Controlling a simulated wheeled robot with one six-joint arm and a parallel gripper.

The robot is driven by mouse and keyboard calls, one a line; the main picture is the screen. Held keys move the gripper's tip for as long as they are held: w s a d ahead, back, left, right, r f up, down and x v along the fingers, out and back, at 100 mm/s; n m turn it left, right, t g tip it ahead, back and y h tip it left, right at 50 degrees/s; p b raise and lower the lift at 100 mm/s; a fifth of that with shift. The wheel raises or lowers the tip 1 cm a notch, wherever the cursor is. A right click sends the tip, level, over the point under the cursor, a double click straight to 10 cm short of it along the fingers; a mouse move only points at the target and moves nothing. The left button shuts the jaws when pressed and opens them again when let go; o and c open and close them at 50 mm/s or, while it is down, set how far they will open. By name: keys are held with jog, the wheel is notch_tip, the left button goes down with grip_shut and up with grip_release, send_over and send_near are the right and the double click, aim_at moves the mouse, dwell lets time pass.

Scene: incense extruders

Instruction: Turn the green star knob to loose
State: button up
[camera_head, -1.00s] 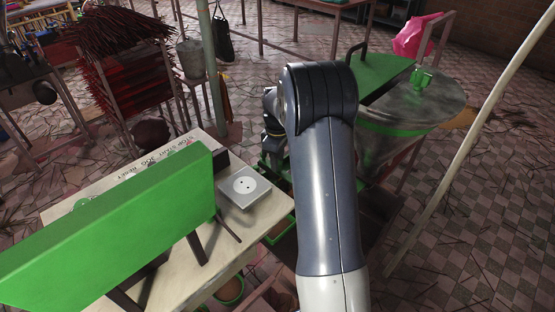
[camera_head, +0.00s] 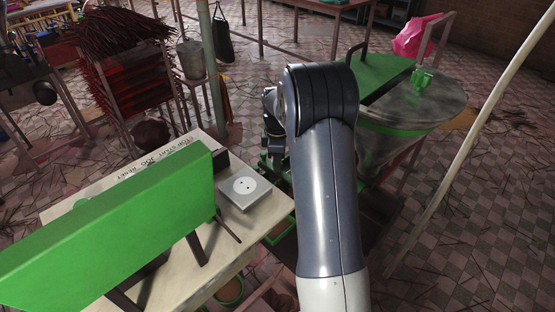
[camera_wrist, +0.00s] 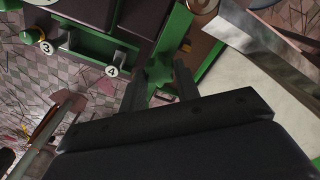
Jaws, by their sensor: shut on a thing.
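The green star knob (camera_wrist: 160,71) shows in the wrist view, between the two dark fingers of my gripper (camera_wrist: 161,83). The fingers are shut on the knob, one on each side. My palm hides what lies nearer the camera. In the head view my arm hides most of the knob's surroundings, and I cannot make out the knob there.
Round labels 3 (camera_wrist: 46,47) and 4 (camera_wrist: 112,71) sit by green framework in the wrist view. In the head view a cream table (camera_head: 75,213) carries a green panel (camera_head: 110,235) and a grey box (camera_head: 244,187). A round drum (camera_head: 425,105) stands right of my arm.

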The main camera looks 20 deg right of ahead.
jog(key=o, duration=1)
jog(key=shift+r, duration=0.1)
notch_tip(320, 180, up, 11)
jog(key=shift+f+b, duration=0.15)
jog(key=shift+b, duration=0.3)
notch_tip(320, 180, down, 11)
jog(key=shift+r+p, duration=0.2)
jog(key=shift+p, duration=0.25)
jog(key=shift+f, duration=0.15)
